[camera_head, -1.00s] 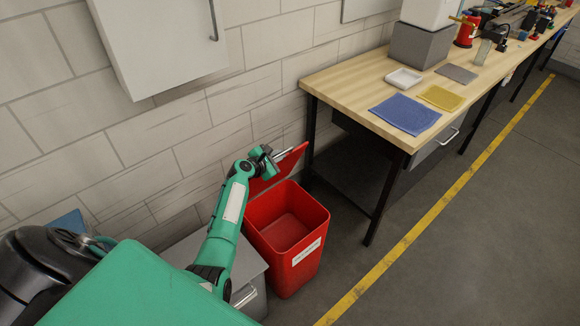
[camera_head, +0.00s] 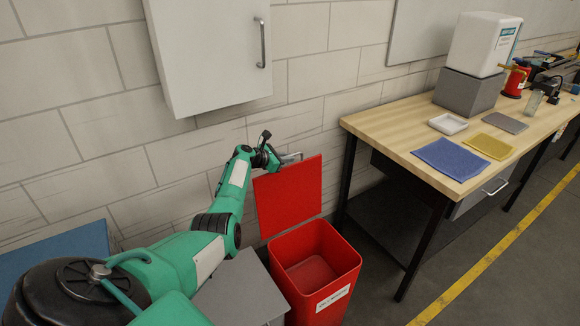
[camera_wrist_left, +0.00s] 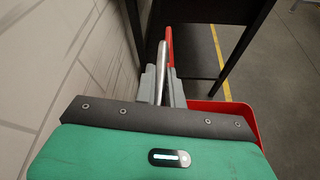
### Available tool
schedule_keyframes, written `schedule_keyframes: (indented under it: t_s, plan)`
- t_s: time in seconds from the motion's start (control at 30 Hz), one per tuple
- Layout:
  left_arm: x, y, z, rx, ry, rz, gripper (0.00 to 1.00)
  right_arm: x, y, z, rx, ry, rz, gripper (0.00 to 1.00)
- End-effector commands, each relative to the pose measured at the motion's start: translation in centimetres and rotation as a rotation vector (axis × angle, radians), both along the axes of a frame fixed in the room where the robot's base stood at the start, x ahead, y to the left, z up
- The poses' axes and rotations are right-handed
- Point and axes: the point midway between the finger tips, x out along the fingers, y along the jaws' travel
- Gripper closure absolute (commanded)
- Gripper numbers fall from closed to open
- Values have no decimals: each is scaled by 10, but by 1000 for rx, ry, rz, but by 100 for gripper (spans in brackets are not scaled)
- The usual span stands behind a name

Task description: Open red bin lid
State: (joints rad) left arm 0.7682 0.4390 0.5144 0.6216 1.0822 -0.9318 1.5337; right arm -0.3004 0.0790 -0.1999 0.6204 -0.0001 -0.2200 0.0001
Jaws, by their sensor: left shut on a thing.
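The red bin (camera_head: 322,268) stands on the floor against the wall, and its inside is visible and looks empty. Its red lid (camera_head: 288,196) is raised, standing nearly upright at the bin's back edge. My left gripper (camera_head: 292,158) is at the top edge of the lid, shut on a metal handle there. In the left wrist view, the gripper fingers (camera_wrist_left: 162,86) close around the silvery handle (camera_wrist_left: 164,62), with the lid seen edge-on (camera_wrist_left: 169,46) beyond it. The bin's rim (camera_wrist_left: 222,106) shows below right. My right gripper is not in view.
A wooden table (camera_head: 400,135) with blue and yellow cloths stands right of the bin. A grey cabinet (camera_head: 238,290) stands left of it. A white wall cabinet (camera_head: 205,55) hangs above. The floor right of the yellow line is clear.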

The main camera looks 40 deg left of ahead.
Motion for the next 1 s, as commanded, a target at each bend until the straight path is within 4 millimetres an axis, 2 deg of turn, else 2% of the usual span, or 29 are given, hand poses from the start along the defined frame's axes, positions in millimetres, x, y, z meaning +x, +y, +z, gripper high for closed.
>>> schedule_keyframes:
  t_s: [0.5, 0.53, 0.6, 1.0]
  plan:
    - [1, 3, -1, 2, 2, -2, 100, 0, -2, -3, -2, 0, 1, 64]
    - [1, 3, -1, 2, 2, -2, 83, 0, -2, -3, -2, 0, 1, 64]
    - [1, 3, -1, 2, 2, -2, 70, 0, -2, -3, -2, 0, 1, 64]
    - [-2, 4, 0, 2, 2, -1, 68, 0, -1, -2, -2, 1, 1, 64]
